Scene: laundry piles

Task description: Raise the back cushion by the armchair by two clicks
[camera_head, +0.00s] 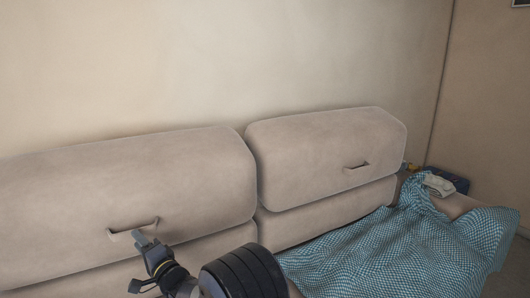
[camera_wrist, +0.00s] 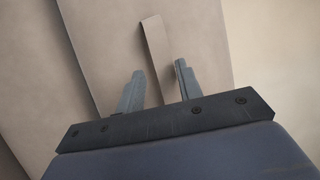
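Two beige back cushions stand side by side against the wall: the left cushion (camera_head: 110,185) and the right cushion (camera_head: 325,150). Each has a fabric pull strap on its front: the left strap (camera_head: 133,227) and the right strap (camera_head: 357,165). My gripper (camera_head: 139,239) is at the left cushion's strap. In the wrist view the two fingers of my gripper (camera_wrist: 160,75) stand apart, with the strap (camera_wrist: 155,48) running between them. A gap shows on each side of the strap, so it does not look clamped. I see no armchair in these views.
A blue patterned cloth (camera_head: 400,250) lies over the seat on the right. A white item (camera_head: 438,184) and a dark blue box (camera_head: 450,179) are at the far right end. The wall (camera_head: 200,60) stands behind the cushions; the space above them is clear.

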